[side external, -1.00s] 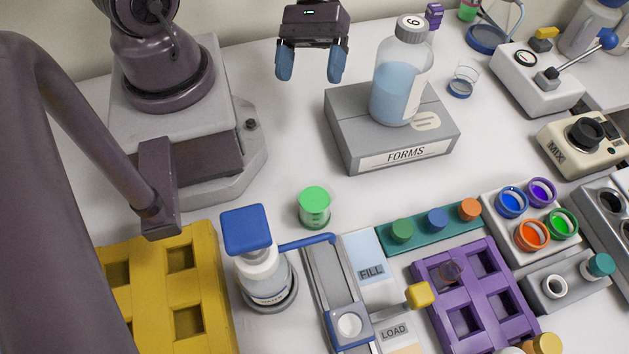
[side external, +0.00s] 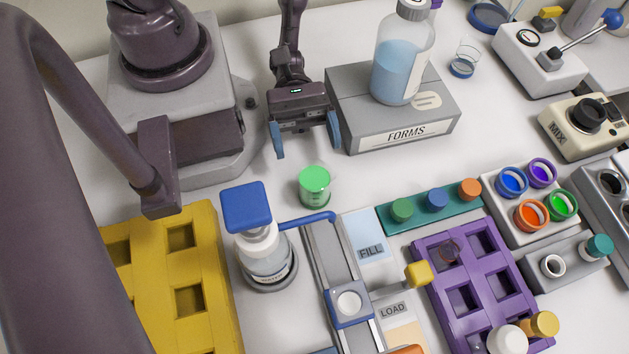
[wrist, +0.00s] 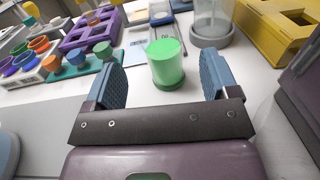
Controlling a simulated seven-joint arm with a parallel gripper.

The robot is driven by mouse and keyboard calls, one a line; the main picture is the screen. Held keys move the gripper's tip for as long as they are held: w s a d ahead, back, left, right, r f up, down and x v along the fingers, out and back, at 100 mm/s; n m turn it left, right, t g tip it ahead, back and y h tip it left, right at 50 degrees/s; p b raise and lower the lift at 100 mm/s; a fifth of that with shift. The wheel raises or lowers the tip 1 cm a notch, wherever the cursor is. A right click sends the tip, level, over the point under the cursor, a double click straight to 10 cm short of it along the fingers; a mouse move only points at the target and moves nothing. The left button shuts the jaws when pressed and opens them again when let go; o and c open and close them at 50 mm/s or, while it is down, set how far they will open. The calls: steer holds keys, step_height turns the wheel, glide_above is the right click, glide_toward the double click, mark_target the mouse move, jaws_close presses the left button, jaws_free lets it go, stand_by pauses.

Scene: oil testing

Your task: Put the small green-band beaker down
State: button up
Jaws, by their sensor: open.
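The small green-band beaker (side external: 314,187) stands upright on the white table and looks green inside. In the wrist view the beaker (wrist: 165,64) is a green cylinder with a darker green base. My gripper (side external: 305,138) is open and empty, with its blue fingers spread wide. It is behind the beaker in the side view, its fingertips short of it. In the wrist view the beaker appears framed between the fingers of my gripper (wrist: 162,80). I see no contact.
A blue-topped pump bottle (side external: 265,265) stands in front of the beaker. The grey FORMS box (side external: 360,120) carries a large bottle (side external: 399,70) close to my gripper. A teal strip (side external: 465,205) and purple rack (side external: 460,240) lie to the right, a yellow rack (side external: 207,265) to the left.

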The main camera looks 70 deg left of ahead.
mark_target(311, 162)
steer(key=shift+s+d+f, duration=0.1)
steer(key=shift+d+f, duration=0.05)
steer(key=shift+d, duration=1)
steer(key=shift+s+d+f, duration=0.1)
steer(key=shift+d, duration=1.05)
steer(key=shift+s+d+f, duration=0.1)
steer(key=shift+d+f, duration=0.05)
steer(key=shift+d, duration=1)
steer(key=c, duration=1.1)
steer(key=shift+r, duration=0.1)
steer(key=shift+c, duration=0.2)
